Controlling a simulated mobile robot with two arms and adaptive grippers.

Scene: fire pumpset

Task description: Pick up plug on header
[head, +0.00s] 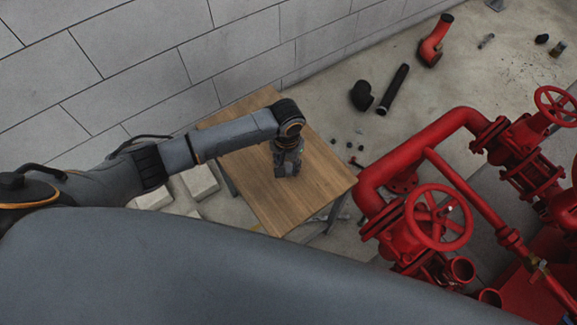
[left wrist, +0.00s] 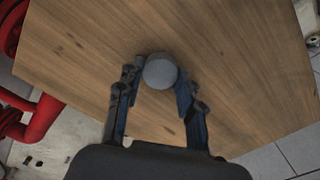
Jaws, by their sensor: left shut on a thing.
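A round grey plug (left wrist: 160,71) shows in the left wrist view between the fingertips of my left gripper (left wrist: 157,78). The gripper is shut on it, with one finger at each side. In the head view my left gripper (head: 288,172) points down over the wooden table (head: 305,205), and the plug is hidden there by the fingers. I cannot tell whether the plug touches the tabletop. The red header pipe (head: 425,147) runs to the right of the table. My right gripper is not in view.
Red valves with handwheels (head: 438,217) stand close to the table's right side. A grey block wall (head: 150,60) rises behind. A black pipe (head: 393,90), a black elbow (head: 361,95) and a red elbow (head: 435,40) lie on the floor. The tabletop around the gripper is clear.

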